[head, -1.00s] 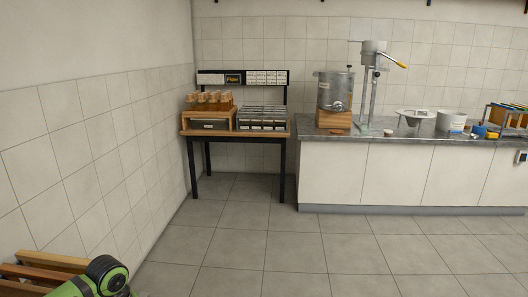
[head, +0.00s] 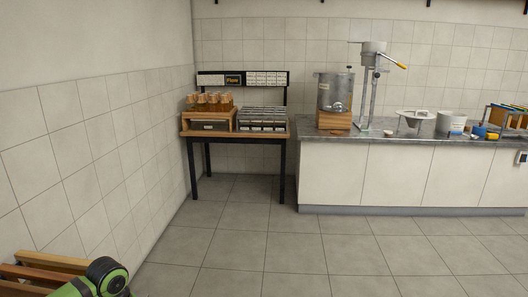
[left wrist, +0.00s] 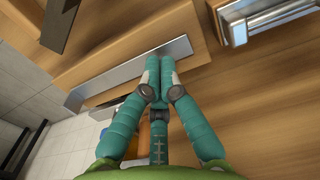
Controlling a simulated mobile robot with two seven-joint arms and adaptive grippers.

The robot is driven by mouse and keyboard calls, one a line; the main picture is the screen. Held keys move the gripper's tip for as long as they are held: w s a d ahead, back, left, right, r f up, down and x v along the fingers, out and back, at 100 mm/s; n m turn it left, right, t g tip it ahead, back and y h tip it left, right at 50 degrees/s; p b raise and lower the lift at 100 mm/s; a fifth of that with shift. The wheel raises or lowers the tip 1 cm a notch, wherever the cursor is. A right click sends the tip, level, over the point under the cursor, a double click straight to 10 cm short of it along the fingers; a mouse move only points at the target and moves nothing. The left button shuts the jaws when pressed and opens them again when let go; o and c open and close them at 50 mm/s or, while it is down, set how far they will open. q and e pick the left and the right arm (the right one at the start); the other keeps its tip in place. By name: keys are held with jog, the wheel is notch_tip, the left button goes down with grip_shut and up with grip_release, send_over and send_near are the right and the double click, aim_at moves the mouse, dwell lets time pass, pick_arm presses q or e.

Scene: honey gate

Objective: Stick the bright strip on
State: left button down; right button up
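In the left wrist view a bright flat metal strip (left wrist: 112,84) lies slantwise along a wooden part (left wrist: 105,48). My left gripper (left wrist: 160,62), with teal fingers, has its fingertips together in front of the strip, which shows on both sides of them. I see nothing between the fingertips; whether they touch the strip I cannot tell. The head view shows only my green left arm at the lower left, beside wooden bars (head: 50,262); the fingers are hidden there. My right gripper is in neither view.
A metal fitting (left wrist: 240,22) sits on wood at the upper right of the wrist view. The tiled floor (head: 270,250) is clear.

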pick_arm(q)
jog(key=shift+s+f+b, duration=0.1)
jog(key=shift+f+b, duration=0.4)
jog(key=shift+f, duration=0.2)
dwell(0.9)
jog(key=shift+r+p, duration=2.05)
jog(key=shift+r, duration=1.05)
jog(key=shift+f, duration=0.1)
